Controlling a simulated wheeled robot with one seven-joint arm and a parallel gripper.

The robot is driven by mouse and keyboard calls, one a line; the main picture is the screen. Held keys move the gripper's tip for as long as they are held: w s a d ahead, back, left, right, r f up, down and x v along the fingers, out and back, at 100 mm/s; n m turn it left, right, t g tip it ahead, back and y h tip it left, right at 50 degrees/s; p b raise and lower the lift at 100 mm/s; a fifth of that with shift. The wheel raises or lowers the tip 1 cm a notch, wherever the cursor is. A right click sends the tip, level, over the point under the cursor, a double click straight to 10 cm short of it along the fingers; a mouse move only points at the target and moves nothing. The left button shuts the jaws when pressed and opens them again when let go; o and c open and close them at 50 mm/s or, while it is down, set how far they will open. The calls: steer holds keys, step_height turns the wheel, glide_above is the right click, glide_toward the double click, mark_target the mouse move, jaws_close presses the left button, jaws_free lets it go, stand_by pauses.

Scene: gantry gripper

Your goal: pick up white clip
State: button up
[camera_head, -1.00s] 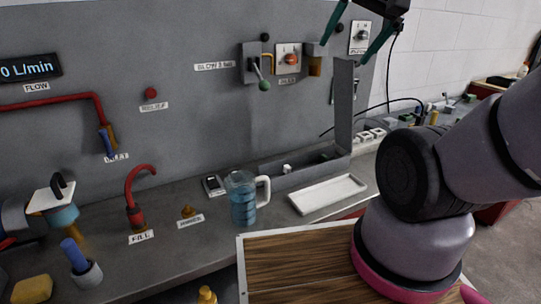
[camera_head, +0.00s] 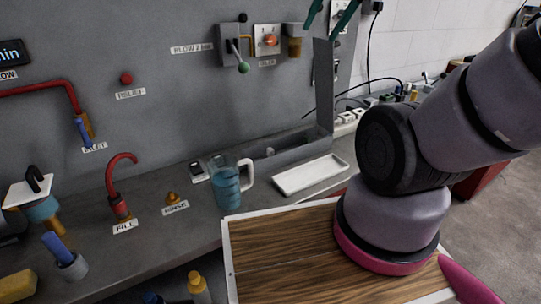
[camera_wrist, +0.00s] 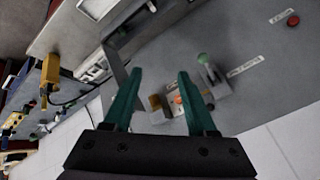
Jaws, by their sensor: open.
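A small whitish piece (camera_head: 270,151) lies in the grey trough (camera_head: 290,153) at the back of the counter in the head view; it may be the white clip, but it is too small to tell. My gripper (camera_head: 321,33) is at the top edge of the head view, its green fingers apart, well above the trough. In the wrist view my gripper (camera_wrist: 160,73) is open with nothing between its fingers. Behind the fingers there is the panel with its orange knob (camera_wrist: 178,99).
A grey upright plate (camera_head: 323,95) stands at the trough's right end. A white tray (camera_head: 310,175) and a blue-filled jug (camera_head: 228,186) stand in front. A green-tipped lever (camera_head: 243,67) juts from the panel. A wood-topped surface (camera_head: 285,255) lies nearer.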

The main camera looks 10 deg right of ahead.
steer(key=w+f+m+g, duration=0.2)
steer(key=w+f+m, duration=0.1)
steer(key=w+f, duration=0.3)
steer(key=m+g, duration=0.5)
steer(key=m, duration=0.1)
glide_above(271, 149)
steer(key=d, duration=0.2)
step_height(271, 149, down, 19)
steer(key=shift+m+h, duration=0.3)
steer(key=shift+m, duration=0.1)
steer(key=f, duration=0.3)
steer(key=a+f, duration=0.1)
steer(key=f, duration=0.5)
steer(key=shift+a, duration=0.2)
steer(key=shift+a+f, duration=0.2)
steer(key=shift+f, duration=1.35)
steer(key=shift+a+f, duration=0.15)
steer(key=shift+f, duration=1.35)
jaws_close()
